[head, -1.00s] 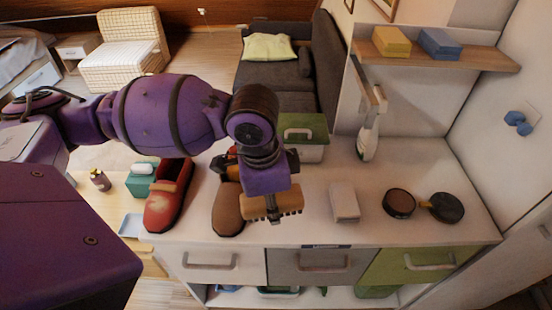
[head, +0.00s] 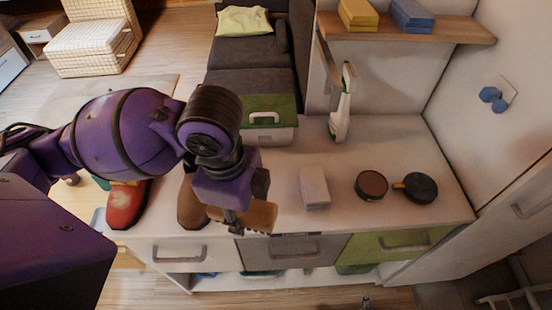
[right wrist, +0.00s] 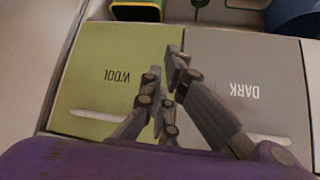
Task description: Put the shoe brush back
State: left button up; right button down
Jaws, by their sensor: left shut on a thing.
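The shoe brush (head: 262,216), a brown block, is in my left gripper (head: 236,222), which is shut on it. The brush is tilted, near the front edge of the white worktop (head: 330,220), right of a brown shoe (head: 190,205). I cannot tell whether it touches the worktop. The gripper partly hides the brush and the shoe. In the right wrist view my right gripper (right wrist: 165,65) is before a green drawer front marked WOOL (right wrist: 90,80) and a grey one marked DARK (right wrist: 270,75). Nothing shows between its fingers. Its tips are fairly close together; I cannot tell how far open they are.
A red shoe (head: 125,205) stands at the left.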

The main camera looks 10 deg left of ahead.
pick_arm(q)
jog(key=shift+w+d+m, duration=0.1)
jog(key=shift+w+m, duration=0.05)
jog(key=shift+m, duration=0.25)
